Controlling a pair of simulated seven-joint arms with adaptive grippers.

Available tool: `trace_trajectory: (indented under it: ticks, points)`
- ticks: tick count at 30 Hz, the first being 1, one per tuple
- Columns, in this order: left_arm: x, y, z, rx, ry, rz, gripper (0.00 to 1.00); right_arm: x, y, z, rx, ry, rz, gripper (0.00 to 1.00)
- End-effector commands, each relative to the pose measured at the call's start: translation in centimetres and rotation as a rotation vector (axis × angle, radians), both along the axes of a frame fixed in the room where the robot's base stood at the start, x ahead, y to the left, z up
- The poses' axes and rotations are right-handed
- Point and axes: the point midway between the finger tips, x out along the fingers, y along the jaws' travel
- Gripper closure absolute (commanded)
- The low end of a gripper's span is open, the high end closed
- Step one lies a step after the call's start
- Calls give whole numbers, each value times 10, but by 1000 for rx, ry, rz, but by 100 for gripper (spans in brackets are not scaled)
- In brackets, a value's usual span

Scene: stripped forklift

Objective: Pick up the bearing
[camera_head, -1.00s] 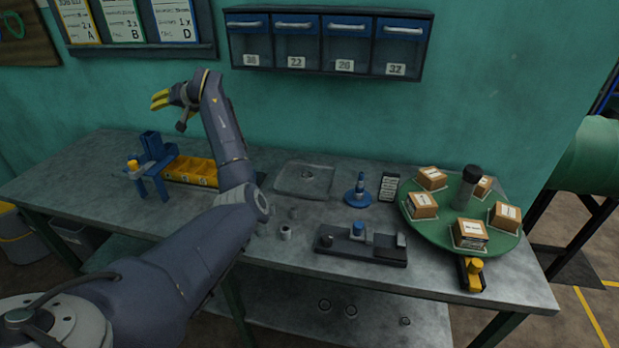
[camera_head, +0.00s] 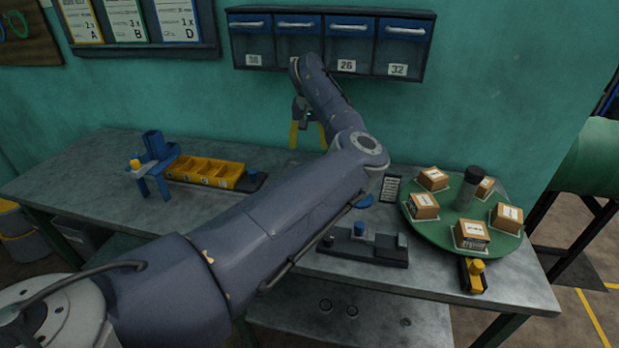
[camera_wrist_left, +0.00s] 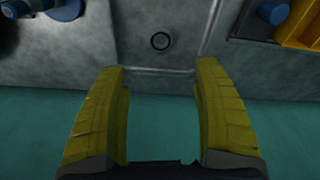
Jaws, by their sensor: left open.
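The bearing (camera_wrist_left: 160,41) is a small dark ring lying in the shallow grey tray (camera_wrist_left: 192,60), seen in the left wrist view. In the head view, my left arm covers the bearing. My left gripper (camera_head: 308,136) has yellow fingers that point down above the back of the table. In the left wrist view, the left gripper (camera_wrist_left: 159,82) is open and empty, with its fingertips apart from the bearing. My right gripper is in neither view.
A green turntable (camera_head: 432,232) with several boxes stands at the right. Yellow bins (camera_head: 205,170) and a blue stand (camera_head: 153,165) are at the left. A drawer rack (camera_head: 328,45) hangs on the wall above. A dark fixture (camera_head: 362,250) sits at the front.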

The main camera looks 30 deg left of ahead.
Motion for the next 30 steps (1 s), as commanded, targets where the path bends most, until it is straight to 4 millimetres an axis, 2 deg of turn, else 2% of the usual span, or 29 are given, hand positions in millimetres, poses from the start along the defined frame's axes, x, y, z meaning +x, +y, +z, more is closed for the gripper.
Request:
trace_trajectory:
  ticks: [1,6,12,16,26,30]
  points:
    - [0,1,-11,1,3,0,33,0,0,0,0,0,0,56]
    - [3,4,-42,2,2,0,33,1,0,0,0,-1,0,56]
    - [7,5,-71,3,1,0,33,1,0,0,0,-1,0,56]
    - [8,6,-82,2,0,1,33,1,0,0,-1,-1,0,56]
    - [9,7,-93,1,0,0,33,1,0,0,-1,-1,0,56]
    - [10,8,-106,2,1,1,33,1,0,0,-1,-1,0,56]
